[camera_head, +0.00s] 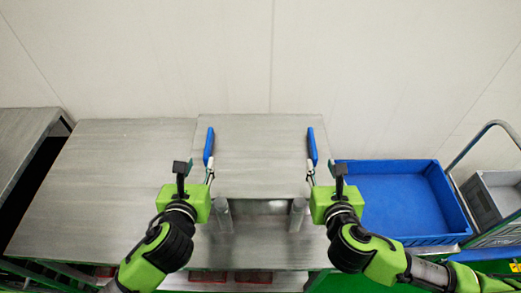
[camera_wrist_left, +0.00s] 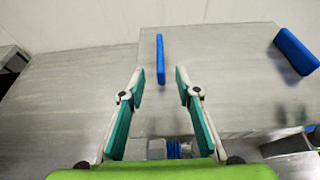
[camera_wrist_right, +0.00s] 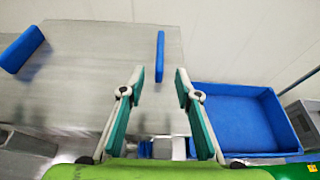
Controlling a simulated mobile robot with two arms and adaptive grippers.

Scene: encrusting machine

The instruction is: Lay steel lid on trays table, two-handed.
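The steel lid (camera_head: 255,150) is a flat brushed panel in the middle of the head view. It has a blue handle at its left edge (camera_head: 208,146) and another at its right edge (camera_head: 312,147). My left gripper (camera_head: 208,177) is open just in front of the left handle; in the left wrist view that handle (camera_wrist_left: 160,58) lines up between the spread fingertips. My right gripper (camera_head: 314,177) is open likewise before the right handle, which shows in the right wrist view (camera_wrist_right: 160,56). A steel table (camera_head: 110,180) extends left of the lid. What supports the lid is partly hidden.
Two grey cylinders (camera_head: 223,214) (camera_head: 298,214) stand below the lid's front edge. A blue crate (camera_head: 400,200) lies to the right, with a grey bin (camera_head: 492,195) on a trolley beyond. A darker steel surface (camera_head: 22,140) is far left. A wall closes the back. The left table top is clear.

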